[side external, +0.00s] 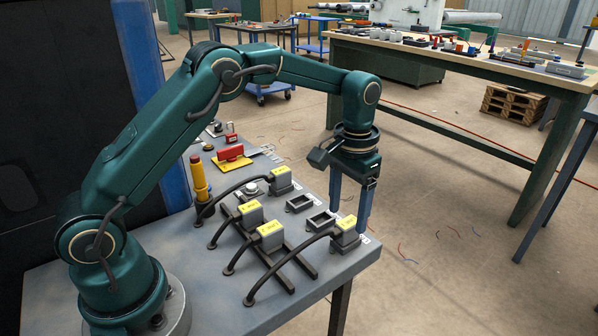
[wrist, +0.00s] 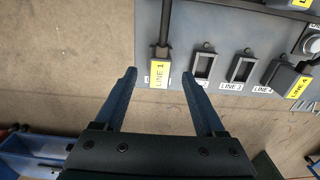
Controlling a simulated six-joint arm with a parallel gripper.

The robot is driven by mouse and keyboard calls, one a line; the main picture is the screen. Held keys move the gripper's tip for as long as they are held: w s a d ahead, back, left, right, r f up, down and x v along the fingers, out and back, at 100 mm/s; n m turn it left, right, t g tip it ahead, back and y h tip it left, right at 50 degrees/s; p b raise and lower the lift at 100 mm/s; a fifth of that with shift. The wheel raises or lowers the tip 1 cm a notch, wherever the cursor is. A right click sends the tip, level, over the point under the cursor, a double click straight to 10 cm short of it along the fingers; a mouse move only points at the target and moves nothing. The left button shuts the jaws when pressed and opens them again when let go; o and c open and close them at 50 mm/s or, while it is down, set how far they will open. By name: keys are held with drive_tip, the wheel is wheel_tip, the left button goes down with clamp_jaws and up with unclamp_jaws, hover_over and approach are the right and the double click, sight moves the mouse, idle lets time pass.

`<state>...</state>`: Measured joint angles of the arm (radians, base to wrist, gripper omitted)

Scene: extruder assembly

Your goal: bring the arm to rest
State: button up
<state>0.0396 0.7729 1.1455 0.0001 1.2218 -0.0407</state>
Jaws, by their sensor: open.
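My gripper (side external: 349,218) is open and points down at the near right corner of the grey bench. Its two blue fingers also show in the wrist view (wrist: 158,74). The plug labelled LINE 1 (wrist: 159,75) lies between the fingertips in that picture, with a gap on both sides. The same yellow-topped plug (side external: 346,226) sits at the bench edge in the side view, its cable running left. Nothing is gripped. I cannot tell exactly how high the fingertips are above the plug's base.
Two empty sockets (side external: 299,203) (side external: 322,221) lie beside the plug. A LINE 4 plug (wrist: 288,79) sits farther along the row. Two more plugs (side external: 250,213) (side external: 271,236) rest by dark rails. A yellow post (side external: 199,180) stands behind. The air above the bench looks free.

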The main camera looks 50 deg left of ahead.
drive_tip(key=shift+w+r, duration=0.1)
drive_tip(key=shift+r, duration=0.9)
drive_tip(key=s+a+r+t, duration=0.1)
drive_tip(key=s+r+t, duration=0.1)
drive_tip(key=s+r, duration=0.3)
drive_tip(key=s+r+t, duration=0.2)
drive_tip(key=s+r, duration=0.1)
drive_tip(key=r, duration=0.5)
drive_tip(key=s+f, duration=0.2)
drive_tip(key=s, duration=0.4)
drive_tip(key=s+f+t, duration=0.1)
drive_tip(key=s+f, duration=0.2)
drive_tip(key=s, duration=0.3)
drive_tip(key=shift+s+a+f+t, duration=0.25)
drive_tip(key=shift+s+f+t, duration=0.05)
drive_tip(key=shift+s, duration=0.05)
